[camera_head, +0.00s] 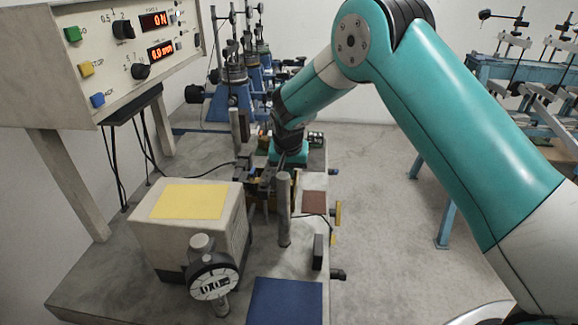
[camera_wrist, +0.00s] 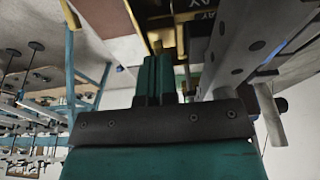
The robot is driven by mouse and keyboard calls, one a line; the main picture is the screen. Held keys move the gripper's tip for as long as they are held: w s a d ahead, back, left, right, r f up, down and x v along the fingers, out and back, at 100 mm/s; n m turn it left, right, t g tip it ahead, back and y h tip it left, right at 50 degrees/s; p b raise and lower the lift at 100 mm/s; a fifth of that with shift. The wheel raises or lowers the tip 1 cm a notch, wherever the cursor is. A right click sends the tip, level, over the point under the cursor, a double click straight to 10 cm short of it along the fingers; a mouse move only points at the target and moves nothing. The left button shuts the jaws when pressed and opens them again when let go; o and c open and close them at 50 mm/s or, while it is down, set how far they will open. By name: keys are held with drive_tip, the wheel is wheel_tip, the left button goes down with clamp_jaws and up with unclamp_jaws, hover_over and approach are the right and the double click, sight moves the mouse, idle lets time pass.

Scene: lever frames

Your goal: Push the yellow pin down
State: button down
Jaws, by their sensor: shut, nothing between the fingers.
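A small upright yellow piece (camera_head: 338,214) stands at the right edge of the bench in the head view; I cannot tell if it is the yellow pin. My gripper (camera_head: 267,180) is low over the middle of the bench, among dark fixtures and behind a grey post, and its tips are hard to make out. In the wrist view its green fingers (camera_wrist: 156,76) are together with nothing between them. Yellow-edged parts (camera_wrist: 158,38) lie just beyond the fingertips, beside a dark lettered block (camera_wrist: 195,22). Whether the fingers touch them is unclear.
A grey post (camera_head: 284,208) stands in front of my gripper. A beige box with a yellow top (camera_head: 190,201) and a dial gauge (camera_head: 213,284) are nearer. A control panel (camera_head: 130,50) stands at left, blue stands (camera_head: 232,100) behind.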

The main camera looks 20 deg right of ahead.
drive_tip(key=w+b+v, duration=0.1)
drive_tip(key=b+v, duration=0.1)
drive_tip(key=v, duration=1.1)
drive_tip(key=shift+r, duration=0.45)
drive_tip(key=shift+s+d, duration=0.1)
drive_tip(key=s+a+r+n+g+y+b, duration=0.1)
drive_tip(key=s+n, duration=0.5)
drive_tip(key=s, duration=1.2)
drive_tip(key=s+a+r+n+g+y+b, duration=0.1)
drive_tip(key=s+n+y, duration=0.3)
drive_tip(key=s, duration=1.5)
drive_tip(key=shift+a+r+n+g+b, duration=0.15)
drive_tip(key=shift+a+n+g+b, duration=0.4)
drive_tip(key=shift+n, duration=0.35)
